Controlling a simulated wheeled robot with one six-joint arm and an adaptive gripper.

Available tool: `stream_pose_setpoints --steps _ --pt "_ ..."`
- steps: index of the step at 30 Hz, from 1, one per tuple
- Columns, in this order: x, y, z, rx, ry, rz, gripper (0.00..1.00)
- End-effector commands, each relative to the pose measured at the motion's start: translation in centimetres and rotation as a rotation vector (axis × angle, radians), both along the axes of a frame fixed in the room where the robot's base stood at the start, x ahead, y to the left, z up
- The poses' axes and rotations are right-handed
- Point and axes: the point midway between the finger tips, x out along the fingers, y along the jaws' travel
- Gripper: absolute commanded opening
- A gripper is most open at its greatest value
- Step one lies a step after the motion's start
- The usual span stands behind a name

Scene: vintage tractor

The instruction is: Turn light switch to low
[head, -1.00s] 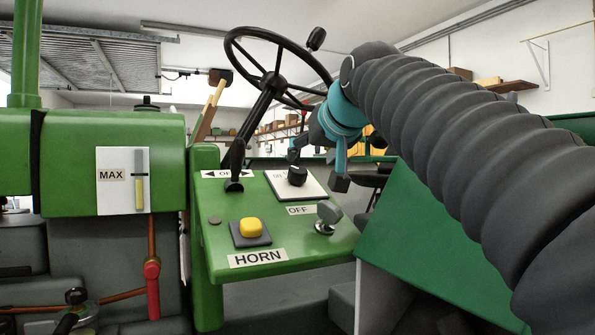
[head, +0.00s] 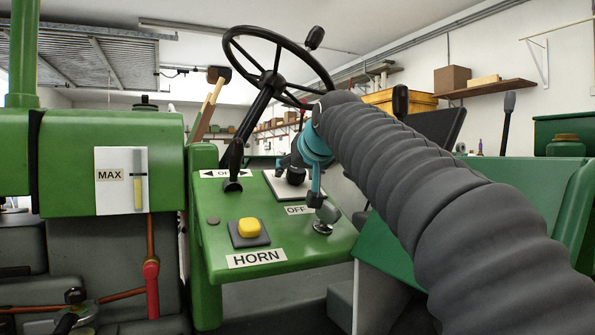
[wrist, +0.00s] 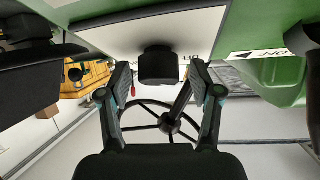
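The light switch looks to be a black round knob (head: 296,178) on a white plate (head: 277,186) on the green dashboard. In the wrist view the knob (wrist: 159,66) stands upside down at the middle, with the plate (wrist: 110,33) behind it. My gripper (wrist: 160,74) is open, one finger on each side of the knob, with a visible gap on both sides. In the head view my gripper (head: 301,172) is at the knob and partly covers the plate. The plate's lettering is mostly hidden, so the setting cannot be read.
A silver key-like knob (head: 324,217) by an OFF label (head: 296,210) is close to my gripper's lower finger. A yellow horn button (head: 249,228) is in front. The steering wheel (head: 275,75) and its column rise behind. A slider marked MAX (head: 139,180) is left.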

Motion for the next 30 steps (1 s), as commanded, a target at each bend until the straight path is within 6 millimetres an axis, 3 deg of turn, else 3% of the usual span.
stream_pose_setpoints --steps 1,6,17,30 --pt "-0.02 0.0 0.01 0.0 0.0 0.0 0.47" --pt "-0.02 0.0 0.01 0.0 0.0 0.0 0.07" --pt "-0.03 0.14 0.0 0.019 0.009 -0.04 0.07" --pt "0.01 0.43 0.04 0.146 0.061 -0.299 0.07"
